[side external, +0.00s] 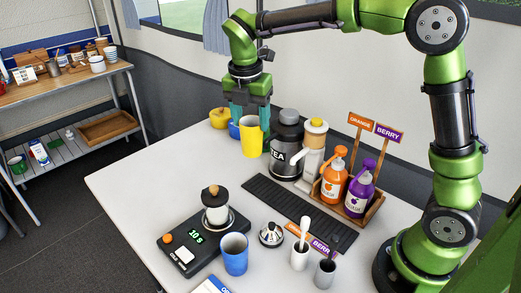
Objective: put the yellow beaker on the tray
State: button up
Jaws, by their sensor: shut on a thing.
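The yellow beaker (252,142) is upright between the teal fingers of my gripper (251,118), which is shut on it. It is at the far side of the white table, left of the TEA canister. I cannot tell whether its base touches the table. A long black ribbed tray (270,196) lies flat across the middle of the table, nearer the camera than the beaker. Its visible left part is bare.
The TEA canister (286,140), a white-and-yellow dispenser (314,145) and a wooden holder with orange (333,180) and purple (358,195) bottles stand behind the tray. A scale (180,250), blue cup (235,258) and small pots stand in front.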

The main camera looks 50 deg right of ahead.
jog(key=d+f, duration=0.4)
jog(key=f, duration=1)
jog(key=shift+w+f, duration=0.15)
jog(key=shift+f, duration=0.2)
jog(key=o, duration=1.3)
jog(key=shift+r, duration=0.15)
